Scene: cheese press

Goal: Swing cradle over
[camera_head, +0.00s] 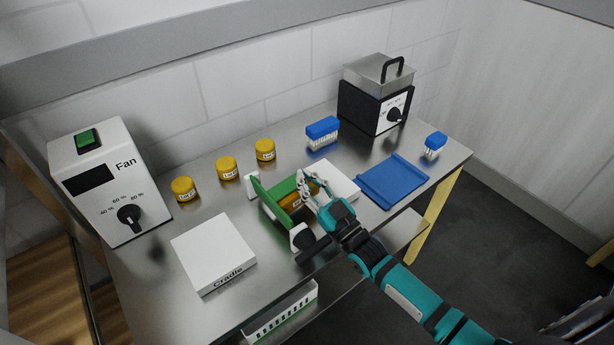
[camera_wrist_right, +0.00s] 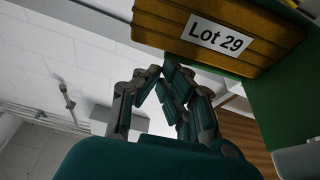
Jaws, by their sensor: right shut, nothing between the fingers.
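The green cradle (camera_head: 274,200) stands between white supports near the middle of the table's front. It holds an orange-yellow block (camera_head: 291,200). In the right wrist view the block's label reads "Lot 29" (camera_wrist_right: 216,37), and a green cradle wall (camera_wrist_right: 286,103) is at the right. My right gripper (camera_head: 310,186) is at the right side of the cradle, close to the block. Its fingers (camera_wrist_right: 166,78) are shut with nothing between them. I cannot tell whether they touch the cradle or block. A white plate labelled "Cradle" (camera_head: 213,249) lies left of the cradle. My left gripper is not in view.
The Fan box (camera_head: 110,180) stands at the left. Several yellow jars (camera_head: 227,168) line the back. A blue brush (camera_head: 322,133), a black-and-steel device (camera_head: 372,103), a blue tray (camera_head: 393,181) and another brush (camera_head: 434,146) occupy the right. Bare table lies left of the jars' front.

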